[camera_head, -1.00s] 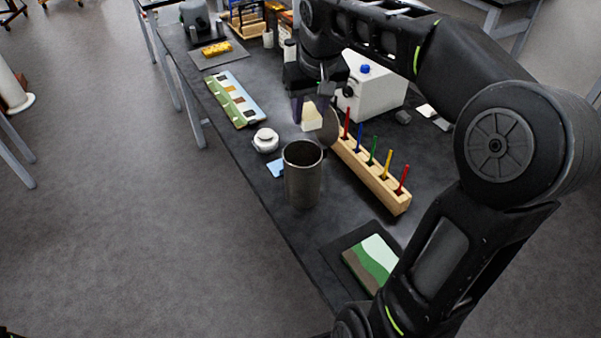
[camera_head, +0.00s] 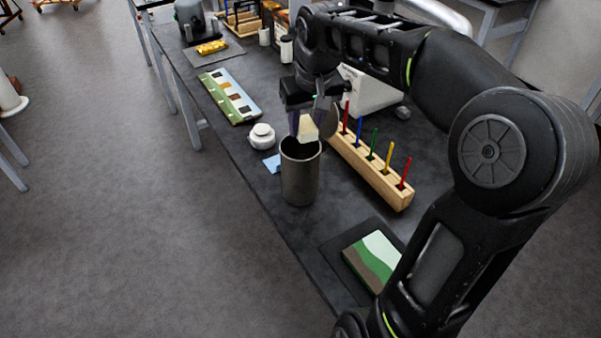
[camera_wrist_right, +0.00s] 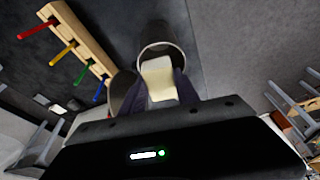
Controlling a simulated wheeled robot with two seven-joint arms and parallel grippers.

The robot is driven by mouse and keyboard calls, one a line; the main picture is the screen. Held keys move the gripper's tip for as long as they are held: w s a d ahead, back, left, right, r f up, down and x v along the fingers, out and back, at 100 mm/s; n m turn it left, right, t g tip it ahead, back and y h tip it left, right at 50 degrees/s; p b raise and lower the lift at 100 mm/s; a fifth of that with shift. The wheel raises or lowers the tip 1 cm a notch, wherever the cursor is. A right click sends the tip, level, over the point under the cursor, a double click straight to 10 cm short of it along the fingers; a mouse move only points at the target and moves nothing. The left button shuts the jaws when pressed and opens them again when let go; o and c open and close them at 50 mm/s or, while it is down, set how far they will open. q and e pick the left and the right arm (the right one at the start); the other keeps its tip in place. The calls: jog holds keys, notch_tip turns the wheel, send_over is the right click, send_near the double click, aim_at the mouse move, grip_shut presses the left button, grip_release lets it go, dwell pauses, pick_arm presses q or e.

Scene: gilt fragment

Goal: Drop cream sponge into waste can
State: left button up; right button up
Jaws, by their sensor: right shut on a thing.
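The cream sponge (camera_head: 308,128) is held between the fingers of my right gripper (camera_head: 312,122), which is shut on it. In the head view it hangs just above and behind the rim of the dark grey waste can (camera_head: 300,178). In the right wrist view the sponge (camera_wrist_right: 159,78) shows between the fingertips of the gripper (camera_wrist_right: 160,88), overlapping the open mouth of the waste can (camera_wrist_right: 163,38). The can stands upright and I see no contents in it. My left gripper is not in view.
A wooden rack with coloured rods (camera_head: 372,168) stands right of the can. A white lidded jar (camera_head: 262,137) and a blue sheet (camera_head: 272,163) lie to its left. A white box (camera_head: 368,92) is behind. A green and white board (camera_head: 374,258) lies in front, near the table edge.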

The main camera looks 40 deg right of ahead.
jog(key=o, duration=1.2)
jog(key=shift+o, duration=0.2)
jog(key=shift+b+v, duration=0.35)
jog(key=shift+v, duration=3.6)
jog(key=shift+s+a+f, duration=0.1)
